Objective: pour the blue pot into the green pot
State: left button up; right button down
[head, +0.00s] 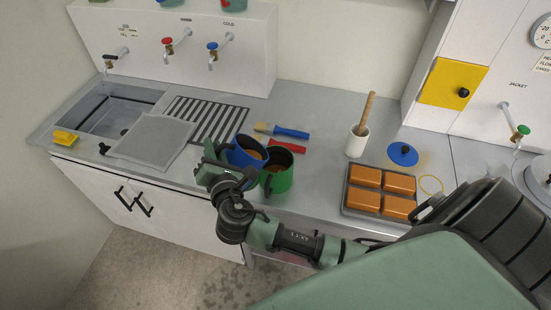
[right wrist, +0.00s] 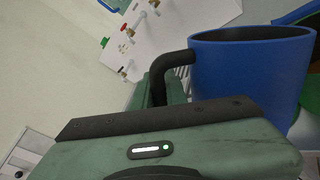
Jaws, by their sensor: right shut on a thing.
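The blue pot (head: 248,152) has a dark handle and brown contents. It is beside the green pot (head: 277,172), to its left in the head view, and looks roughly upright. My right gripper (head: 212,160) is shut on the blue pot's handle; in the right wrist view the dark handle (right wrist: 172,68) of the blue pot (right wrist: 250,75) runs down behind the gripper. The green pot stands on the counter with brown contents inside. Whether the two pots touch cannot be told. My left gripper is not in view.
A brush with a blue handle (head: 292,132) and a red-handled tool (head: 289,145) lie behind the pots. A mortar with a pestle (head: 357,142), a blue lid (head: 403,153) and a tray of orange blocks (head: 350,207) are to the right. A sink (head: 112,112) is at left.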

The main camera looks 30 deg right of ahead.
aim_at(220, 144)
jog(key=shift+d+r+m, duration=0.3)
jog(key=shift+d+m, duration=0.05)
jog(key=shift+m, duration=0.05)
jog(key=shift+s+d+r+m+y, duration=0.15)
jog(key=shift+d+r+m, duration=0.15)
jog(key=shift+r+m, duration=0.15)
jog(key=shift+w+d+r+m+y, duration=0.15)
jog(key=shift+d+r+m, duration=0.15)
jog(key=shift+r, duration=0.2)
dwell(0.3)
jog(key=shift+s+d+m+b, duration=0.15)
jog(key=shift+d+m+b, duration=0.5)
jog(key=shift+m+b, duration=0.1)
dwell(0.6)
jog(key=shift+s+d+r+m+y, duration=0.1)
jog(key=shift+d+r+m+y, duration=0.3)
jog(key=shift+d+r+m, duration=0.4)
dwell(0.5)
jog(key=shift+d, duration=0.1)
jog(key=shift+d+r, duration=0.15)
jog(key=shift+d, duration=0.15)
jog(key=shift+s+d+r+m+g+p, duration=0.15)
jog(key=shift+d+m+p, duration=0.15)
jog(key=shift+d, duration=0.15)
jog(key=shift+w+d+r+m+g+p, duration=0.15)
jog(key=shift+d+m+p, duration=0.1)
jog(key=shift+d, duration=0.2)
jog(key=shift+s+d+r, duration=0.15)
jog(key=shift+d, duration=0.1)
